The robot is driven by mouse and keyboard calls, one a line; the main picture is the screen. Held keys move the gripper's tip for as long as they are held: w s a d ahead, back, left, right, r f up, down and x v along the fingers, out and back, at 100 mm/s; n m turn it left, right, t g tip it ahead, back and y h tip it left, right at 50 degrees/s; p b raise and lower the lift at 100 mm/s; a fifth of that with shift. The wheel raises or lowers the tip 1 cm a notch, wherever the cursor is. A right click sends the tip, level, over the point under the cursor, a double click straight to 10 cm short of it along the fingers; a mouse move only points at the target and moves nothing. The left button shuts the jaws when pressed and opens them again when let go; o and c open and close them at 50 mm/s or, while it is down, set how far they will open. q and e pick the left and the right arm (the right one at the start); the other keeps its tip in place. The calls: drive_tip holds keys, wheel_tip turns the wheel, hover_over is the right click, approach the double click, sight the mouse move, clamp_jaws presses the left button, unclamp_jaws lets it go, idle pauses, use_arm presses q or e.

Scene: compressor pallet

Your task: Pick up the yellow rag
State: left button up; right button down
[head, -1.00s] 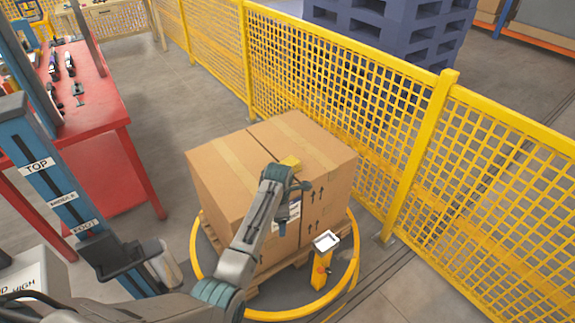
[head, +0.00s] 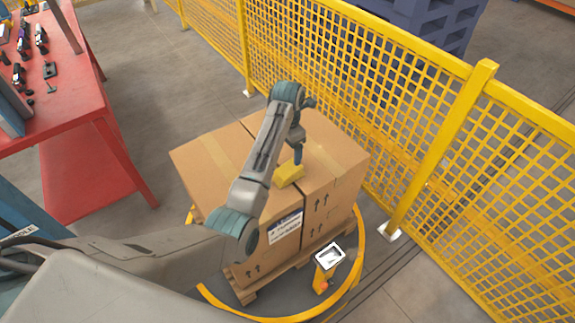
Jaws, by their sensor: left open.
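The yellow rag (head: 289,175) lies on top of the cardboard boxes (head: 215,160), near the seam between them. My left gripper (head: 298,160) points down just above and beside the rag's far right end. It is open, and its fingers look small and dark blue. I cannot tell whether they touch the rag. My left arm passes in front of the boxes and hides part of their left side. My right gripper is not in view.
The boxes stand on a wooden pallet (head: 246,292) inside a yellow ring (head: 357,270). A yellow post with a white-framed top (head: 329,257) stands in front. A yellow mesh fence (head: 400,110) runs close behind. A red workbench (head: 85,110) with tools is at the left.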

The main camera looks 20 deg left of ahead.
sight(288, 170)
use_arm(q)
drive_tip(key=shift+s+d+f, duration=0.1)
drive_tip(key=shift+s+f, duration=0.2)
drive_tip(key=shift+f, duration=0.35)
drive_tip(key=shift+s+d+f, duration=0.1)
drive_tip(key=shift+s+f, duration=0.15)
drive_tip(key=shift+f, duration=0.35)
drive_tip(key=shift+f+p, duration=0.35)
wheel_tip(288, 170, down, 4)
drive_tip(key=shift+d+r+p, duration=0.1)
drive_tip(key=shift+p, duration=0.65)
drive_tip(key=shift+s+f, duration=0.1)
drive_tip(key=shift+f, duration=0.55)
drive_tip(key=shift+c, duration=1.1)
drive_tip(key=c, duration=0.7)
drive_tip(key=shift+c, duration=0.8)
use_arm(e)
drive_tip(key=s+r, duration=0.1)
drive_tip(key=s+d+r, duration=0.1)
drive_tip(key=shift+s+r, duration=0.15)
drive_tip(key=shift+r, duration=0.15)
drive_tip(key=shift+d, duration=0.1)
